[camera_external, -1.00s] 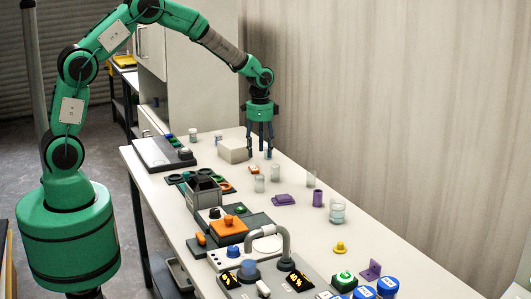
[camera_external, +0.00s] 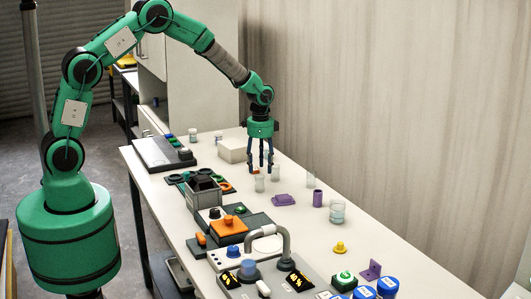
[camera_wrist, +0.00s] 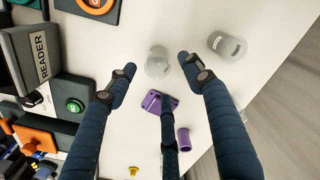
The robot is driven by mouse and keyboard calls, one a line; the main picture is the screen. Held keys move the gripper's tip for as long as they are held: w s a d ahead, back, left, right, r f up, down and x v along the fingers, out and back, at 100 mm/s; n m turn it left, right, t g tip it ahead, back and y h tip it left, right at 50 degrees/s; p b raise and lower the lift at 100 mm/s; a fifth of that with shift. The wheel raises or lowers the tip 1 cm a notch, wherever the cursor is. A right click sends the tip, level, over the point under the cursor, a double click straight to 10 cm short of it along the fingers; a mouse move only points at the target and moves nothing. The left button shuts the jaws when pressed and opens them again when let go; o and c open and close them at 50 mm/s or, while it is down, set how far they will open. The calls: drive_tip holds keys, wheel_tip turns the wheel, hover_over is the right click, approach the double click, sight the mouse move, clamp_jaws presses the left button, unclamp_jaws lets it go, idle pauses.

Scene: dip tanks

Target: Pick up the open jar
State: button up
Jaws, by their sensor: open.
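Several clear jars stand on the white table. In the wrist view one clear jar (camera_wrist: 157,62) lies between the tips of my open fingers; it appears to be the jar (camera_external: 259,185) just below my gripper in the external view. A second clear jar (camera_wrist: 228,45) stands outside the right finger and shows in the external view (camera_external: 275,174) too. I cannot tell for sure which jar is the open one. My three-fingered gripper (camera_external: 263,168) points down, open and empty, its tips close to these two jars. It also shows in the wrist view (camera_wrist: 157,68).
The grey reader (camera_wrist: 35,62) stands to the left. Another clear jar (camera_external: 311,180) and a jar with contents (camera_external: 337,212) stand to the right. A pale box (camera_external: 233,150) is behind.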

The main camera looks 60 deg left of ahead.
sight(260, 182)
drive_tip(key=shift+f, duration=1.25)
drive_tip(key=shift+f+b, duration=0.55)
drive_tip(key=shift+f, duration=2.05)
drive_tip(key=c, duration=1.1)
